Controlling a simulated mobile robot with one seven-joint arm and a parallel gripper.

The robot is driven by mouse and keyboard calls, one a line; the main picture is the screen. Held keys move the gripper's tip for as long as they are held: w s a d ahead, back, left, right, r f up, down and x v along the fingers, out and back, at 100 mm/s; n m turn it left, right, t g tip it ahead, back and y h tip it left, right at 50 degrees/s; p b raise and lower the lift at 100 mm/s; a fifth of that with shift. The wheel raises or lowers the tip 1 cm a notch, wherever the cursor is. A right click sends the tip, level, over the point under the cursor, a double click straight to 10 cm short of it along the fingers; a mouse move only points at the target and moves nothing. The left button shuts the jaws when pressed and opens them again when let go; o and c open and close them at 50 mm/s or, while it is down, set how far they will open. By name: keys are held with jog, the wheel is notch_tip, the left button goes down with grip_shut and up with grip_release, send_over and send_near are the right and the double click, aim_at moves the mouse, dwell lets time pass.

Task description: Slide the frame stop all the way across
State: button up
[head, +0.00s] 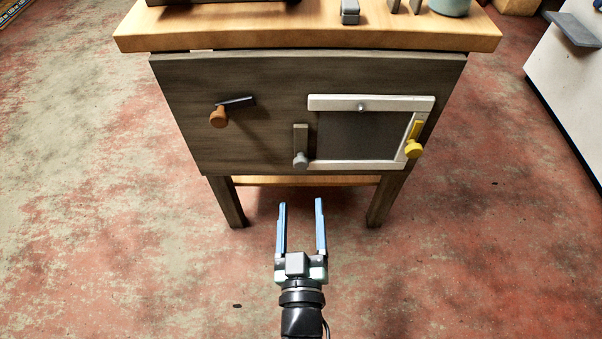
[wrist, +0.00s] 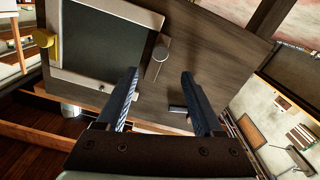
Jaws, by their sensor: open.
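A white frame (head: 370,103) surrounds a dark panel (head: 355,137) on the front of a grey-brown cabinet; the frame also shows in the wrist view (wrist: 54,30). A grey tab with a round knob (head: 300,159) sits at the frame's left edge, and a yellow tab with a knob (head: 413,148) at its right edge. A small grey knob (head: 361,107) is on the top bar. I cannot tell for certain which piece is the frame stop. My gripper (head: 301,204) is open and empty, in front of and apart from the cabinet. Its fingers show in the wrist view (wrist: 160,88).
A brown knob on a dark lever (head: 219,116) stands out at the front's left. The wooden top (head: 300,36) overhangs the front and carries several items. A white unit (head: 570,85) stands at the right. The floor around my gripper is clear.

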aim_at(301, 165)
jog(key=w+b, duration=0.2)
jog(key=w, duration=0.7)
jog(key=shift+w, duration=0.3)
grip_shut()
dwell(1.0)
